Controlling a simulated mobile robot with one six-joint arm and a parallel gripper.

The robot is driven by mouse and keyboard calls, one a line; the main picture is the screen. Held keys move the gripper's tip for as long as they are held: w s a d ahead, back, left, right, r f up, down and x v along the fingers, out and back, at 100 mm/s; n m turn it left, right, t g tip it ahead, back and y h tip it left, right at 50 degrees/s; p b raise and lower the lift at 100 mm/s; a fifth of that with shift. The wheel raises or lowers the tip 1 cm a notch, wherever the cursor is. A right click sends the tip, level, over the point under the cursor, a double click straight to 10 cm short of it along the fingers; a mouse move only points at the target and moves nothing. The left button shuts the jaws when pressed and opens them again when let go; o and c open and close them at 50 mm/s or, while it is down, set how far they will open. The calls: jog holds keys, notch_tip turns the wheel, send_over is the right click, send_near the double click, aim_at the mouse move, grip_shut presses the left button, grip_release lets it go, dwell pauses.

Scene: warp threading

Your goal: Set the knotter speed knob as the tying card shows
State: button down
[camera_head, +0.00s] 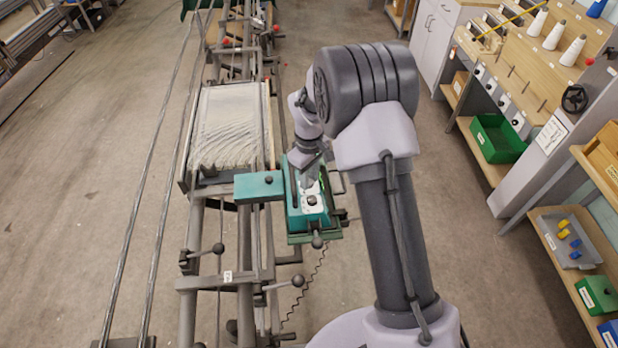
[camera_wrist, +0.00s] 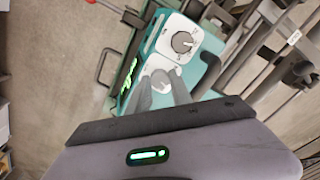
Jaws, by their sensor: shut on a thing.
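The knotter is a teal box (camera_head: 296,221) on the warp frame, seen at the middle of the head view; its teal body also fills the upper wrist view (camera_wrist: 207,45). Its white plate carries a dark grey knob with scale marks (camera_wrist: 182,42) and a paler knob (camera_wrist: 161,79). My gripper (camera_wrist: 161,86) is shut on the paler knob, one finger on each side. Knob labels are too small to read. I cannot identify the tying card.
A green lit display (camera_wrist: 130,76) sits beside the knobs. The warp sheet (camera_head: 226,125) and frame rails lie behind and left. Levers with ball ends (camera_head: 298,281) stand in front. A shelf unit at right holds a green bin (camera_head: 497,139) and a small printed sheet (camera_head: 551,134).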

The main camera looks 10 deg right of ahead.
jog(key=m+b, duration=0.1)
jog(key=m, duration=0.6)
jog(key=shift+b, duration=0.3)
dwell(0.4)
jog(key=c, duration=1.1)
grip_release()
jog(key=shift+c, duration=0.2)
